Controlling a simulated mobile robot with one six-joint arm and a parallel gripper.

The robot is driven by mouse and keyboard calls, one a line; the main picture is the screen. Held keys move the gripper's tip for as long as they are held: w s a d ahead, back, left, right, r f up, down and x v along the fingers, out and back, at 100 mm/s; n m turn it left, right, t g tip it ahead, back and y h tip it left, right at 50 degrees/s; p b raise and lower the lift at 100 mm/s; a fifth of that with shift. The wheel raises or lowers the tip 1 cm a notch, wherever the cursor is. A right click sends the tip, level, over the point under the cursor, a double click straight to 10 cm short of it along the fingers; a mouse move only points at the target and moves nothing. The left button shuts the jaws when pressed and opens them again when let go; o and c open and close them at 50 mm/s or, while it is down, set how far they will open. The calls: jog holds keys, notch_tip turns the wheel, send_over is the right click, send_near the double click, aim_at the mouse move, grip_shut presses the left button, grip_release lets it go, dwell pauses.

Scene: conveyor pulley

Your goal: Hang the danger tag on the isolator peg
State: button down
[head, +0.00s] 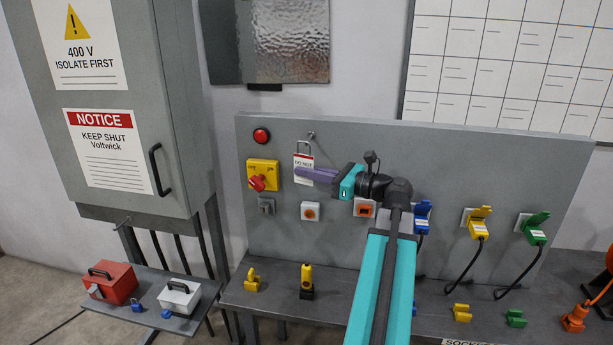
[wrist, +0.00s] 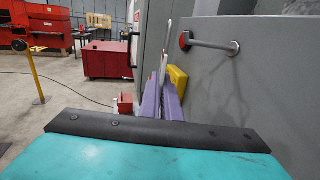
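The danger tag (head: 303,160) is white with a red band, the words "DO NOT" and a pale loop at its top. My gripper (head: 315,174) has its purple fingers closed across the tag's lower part, in front of the panel. In the wrist view the tag (wrist: 163,60) stands upright, edge-on, between the two fingers (wrist: 162,105). The isolator peg (head: 311,134) juts from the panel a little above and right of the loop. In the wrist view the peg (wrist: 212,46) is a bare metal rod, and the tag is apart from it, to its left.
The grey panel (head: 400,145) also carries a red lamp (head: 261,135), a yellow isolator switch (head: 262,175) and several coloured sockets with plugs. A grey cabinet (head: 120,110) stands at left. A small shelf (head: 185,323) holds a red box and a white box.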

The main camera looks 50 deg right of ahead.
jog(key=shift+w+d+f+b, duration=0.2)
jog(key=shift+w+d, duration=0.35)
jog(key=shift+d, duration=0.3)
jog(key=shift+w+d+f+b, duration=0.1)
jog(key=shift+w+d+b, duration=0.15)
jog(key=shift+w+d, duration=0.45)
jog(key=shift+w+d+f+b, duration=0.1)
jog(key=shift+w+d+b, duration=0.2)
jog(key=shift+d, duration=0.7)
jog(key=shift+f, duration=0.15)
jog(key=c, duration=1.9)
grip_release()
jog(key=shift+d, duration=0.1)
jog(key=b+v, duration=0.3)
jog(key=v, duration=1)
jog(key=shift+s, duration=0.35)
